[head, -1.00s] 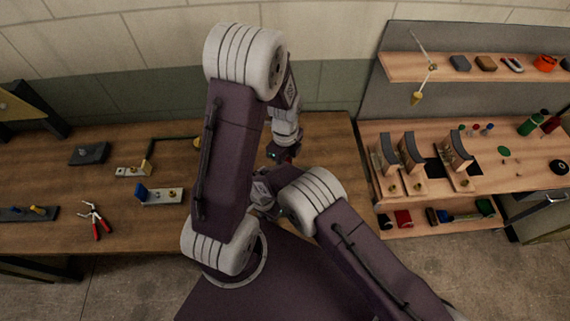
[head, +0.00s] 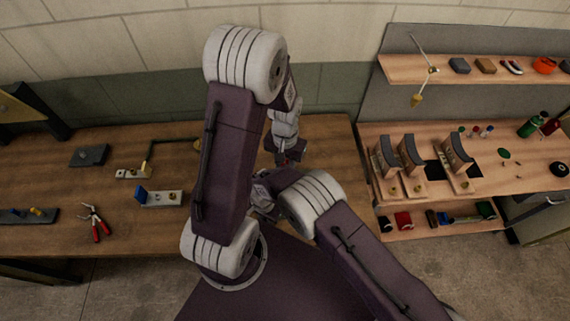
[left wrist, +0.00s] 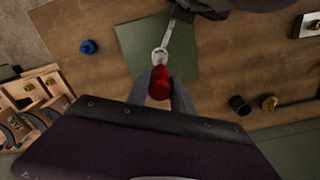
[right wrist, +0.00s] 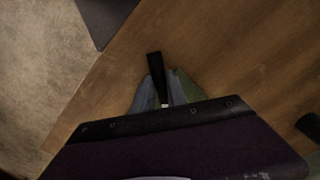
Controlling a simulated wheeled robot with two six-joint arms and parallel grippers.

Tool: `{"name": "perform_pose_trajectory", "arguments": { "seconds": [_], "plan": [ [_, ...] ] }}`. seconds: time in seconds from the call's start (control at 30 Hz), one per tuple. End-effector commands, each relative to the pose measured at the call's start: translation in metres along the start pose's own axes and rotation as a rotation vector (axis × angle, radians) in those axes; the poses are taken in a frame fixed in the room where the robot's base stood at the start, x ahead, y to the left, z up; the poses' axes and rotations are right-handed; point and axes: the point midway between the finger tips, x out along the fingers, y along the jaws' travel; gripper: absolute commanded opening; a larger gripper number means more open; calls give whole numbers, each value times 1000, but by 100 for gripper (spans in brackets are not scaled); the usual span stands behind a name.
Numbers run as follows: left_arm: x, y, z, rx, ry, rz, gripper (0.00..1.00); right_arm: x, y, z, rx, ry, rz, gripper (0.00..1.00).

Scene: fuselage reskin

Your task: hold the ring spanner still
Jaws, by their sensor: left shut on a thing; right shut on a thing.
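The ring spanner (left wrist: 168,36) runs from a bright ring end up to my right gripper at the top of the left wrist view. In the right wrist view my right gripper (right wrist: 160,90) is shut on a black handle (right wrist: 154,66) with a bit of bright metal, which I take for the spanner's handle. My left gripper (left wrist: 160,88) is shut on a red, rounded piece (left wrist: 160,77). The ring end is right beside this piece; I cannot tell whether it touches or goes around it. In the head view my arm links hide most of this.
A green mat (left wrist: 195,65) lies on the wooden bench beneath. A blue piece (left wrist: 88,47) and a black cylinder (left wrist: 239,105) stand near it. Red-handled pliers (head: 96,224) and small fixtures (head: 160,197) are at left. A shelf unit (head: 450,68) is at right.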

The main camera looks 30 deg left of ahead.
Motion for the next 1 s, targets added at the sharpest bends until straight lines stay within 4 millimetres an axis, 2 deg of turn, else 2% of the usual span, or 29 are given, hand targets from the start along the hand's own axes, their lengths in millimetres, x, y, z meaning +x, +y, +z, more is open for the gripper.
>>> {"name": "perform_pose_trajectory", "arguments": {
  "seconds": [0.1, 0.17, 1.0],
  "plan": [
    [0, 0, 0, -240, 0, 0, 0, 0, 0, 0, 0, 0, 0, 0],
    [0, 0, 0, -295, 0, 0, 0, 0, 0, 0, 0, 0, 0, 0],
    [0, 0, 0, -306, 1, 0, 0, 0, 0, 0, 0, 0, 0, 0]
  ]
}}
